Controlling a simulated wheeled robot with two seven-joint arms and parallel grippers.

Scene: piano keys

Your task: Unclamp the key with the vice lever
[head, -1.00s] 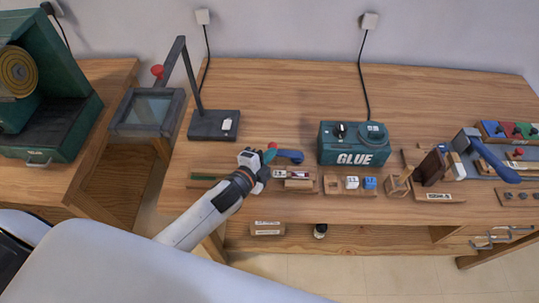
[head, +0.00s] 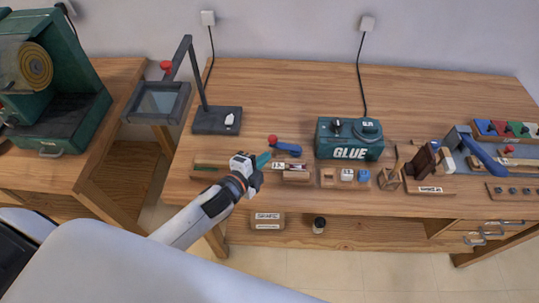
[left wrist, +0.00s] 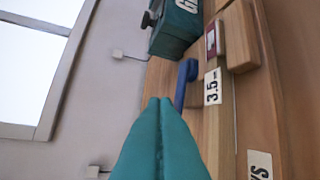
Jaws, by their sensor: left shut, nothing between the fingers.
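The grey-blue vice (head: 458,140) stands at the right of the workbench, with its long blue lever (head: 487,159) slanting down to the right. A pale block (head: 446,163) is beside the vice's left side; I cannot tell whether it is the clamped key. My left gripper (head: 264,160) is far to the left of the vice, over the bench's front left part. Its teal fingers (left wrist: 160,103) are shut together and empty in the left wrist view. My right gripper is not in view.
A blue handle with a red ball (head: 286,147) lies just beyond my left gripper; the handle also shows in the left wrist view (left wrist: 184,82). The green glue box (head: 349,140) and small wooden holders (head: 345,178) stand between gripper and vice.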

